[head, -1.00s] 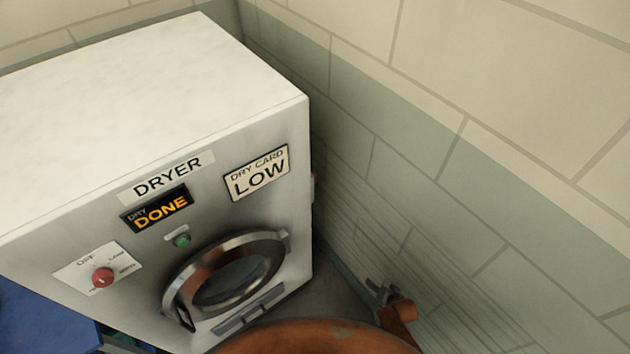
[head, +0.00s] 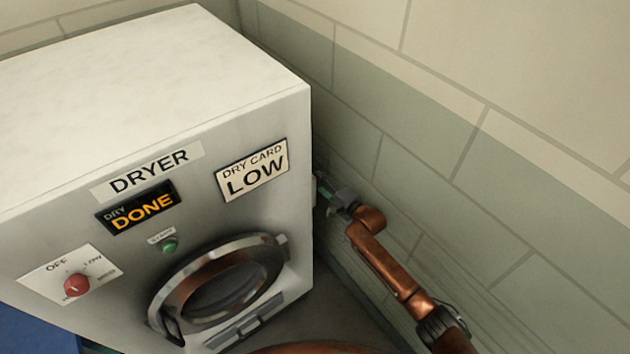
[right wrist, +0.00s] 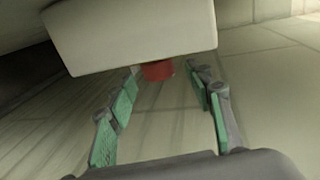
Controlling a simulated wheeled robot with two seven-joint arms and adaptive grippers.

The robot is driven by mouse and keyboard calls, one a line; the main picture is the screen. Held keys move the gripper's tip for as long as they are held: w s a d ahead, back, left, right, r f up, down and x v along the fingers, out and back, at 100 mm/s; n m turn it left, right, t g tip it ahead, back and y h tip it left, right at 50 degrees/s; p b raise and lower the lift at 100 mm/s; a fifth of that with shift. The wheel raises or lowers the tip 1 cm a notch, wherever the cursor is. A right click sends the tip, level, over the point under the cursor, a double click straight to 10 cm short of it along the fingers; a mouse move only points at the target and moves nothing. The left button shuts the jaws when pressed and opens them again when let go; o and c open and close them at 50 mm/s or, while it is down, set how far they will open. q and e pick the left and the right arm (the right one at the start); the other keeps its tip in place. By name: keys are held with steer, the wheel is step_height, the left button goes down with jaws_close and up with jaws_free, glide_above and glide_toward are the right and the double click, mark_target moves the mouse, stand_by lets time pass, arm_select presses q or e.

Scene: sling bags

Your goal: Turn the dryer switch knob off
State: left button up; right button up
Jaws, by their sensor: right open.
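A red knob (head: 76,285) sits on a white panel marked OFF, LOW and more on the dryer's front (head: 110,250), at lower left in the head view. Its pointer direction is too small to tell. My right gripper (head: 324,190) is at the dryer's right side, by the wall, away from this front knob. In the right wrist view its green-padded fingers are open around a short red cylinder (right wrist: 158,71) under a pale box (right wrist: 130,35); the fingers look apart from it. I cannot tell whether this is a switch knob. My left gripper is out of view.
The dryer front also has a DONE display (head: 142,210), a green START button (head: 169,246), a DRY CARD LOW sign (head: 252,169) and a round door (head: 222,290). A tiled wall (head: 430,130) leaves a narrow gap at the dryer's right. A blue object (head: 35,332) stands at lower left.

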steer(key=shift+b+x, duration=0.55)
steer(key=shift+x, duration=1.5)
steer(key=shift+c, duration=0.4)
steer(key=shift+f, duration=0.1)
steer(key=c, duration=1.1)
steer(key=shift+f, duration=0.1)
